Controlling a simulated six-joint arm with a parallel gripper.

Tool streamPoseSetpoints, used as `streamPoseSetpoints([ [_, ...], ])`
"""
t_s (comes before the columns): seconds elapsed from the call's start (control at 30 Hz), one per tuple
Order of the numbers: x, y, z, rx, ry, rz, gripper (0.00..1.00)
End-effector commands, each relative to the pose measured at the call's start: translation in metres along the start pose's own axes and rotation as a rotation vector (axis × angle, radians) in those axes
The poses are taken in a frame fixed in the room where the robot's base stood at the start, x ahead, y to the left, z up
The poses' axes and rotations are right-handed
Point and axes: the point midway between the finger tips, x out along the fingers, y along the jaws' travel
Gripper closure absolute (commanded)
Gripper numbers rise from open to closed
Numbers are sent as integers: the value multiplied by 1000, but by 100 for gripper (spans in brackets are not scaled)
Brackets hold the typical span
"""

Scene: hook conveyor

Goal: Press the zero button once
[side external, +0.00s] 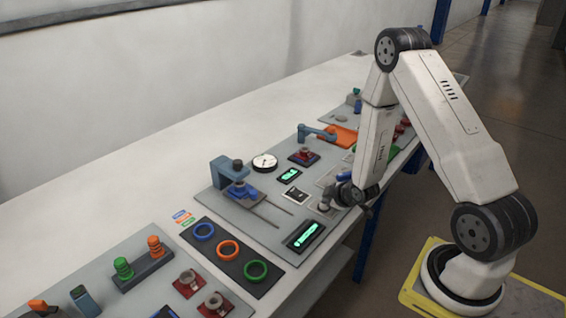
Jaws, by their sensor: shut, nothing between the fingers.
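My gripper (326,207) is shut and empty, low over the grey panel (262,228) near the table's front edge. A small pale plate lies just under its tip. Whether the tip touches it cannot be told. I cannot pick out the zero button for certain; the gripper may hide it. A small white-framed plate with a dark centre (296,195) lies just left of the gripper. A display with green digits (305,235) sits in front of the gripper, and a smaller green display (289,175) lies behind.
A blue clamp-like fixture (232,172) and a white dial (265,162) stand at the panel's back left. Blue, orange and green rings (228,250) lie on a dark mat to the left. The back of the white table (130,165) is clear.

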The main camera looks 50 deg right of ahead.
Motion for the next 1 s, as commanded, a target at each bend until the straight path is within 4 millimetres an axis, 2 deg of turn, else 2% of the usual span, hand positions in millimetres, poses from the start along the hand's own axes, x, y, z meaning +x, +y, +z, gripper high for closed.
streamPoseSetpoints([
  [0.67,-7,5,-5,0,1,1,100],
  [1.0,-20,16,-16,-1,2,2,100],
])
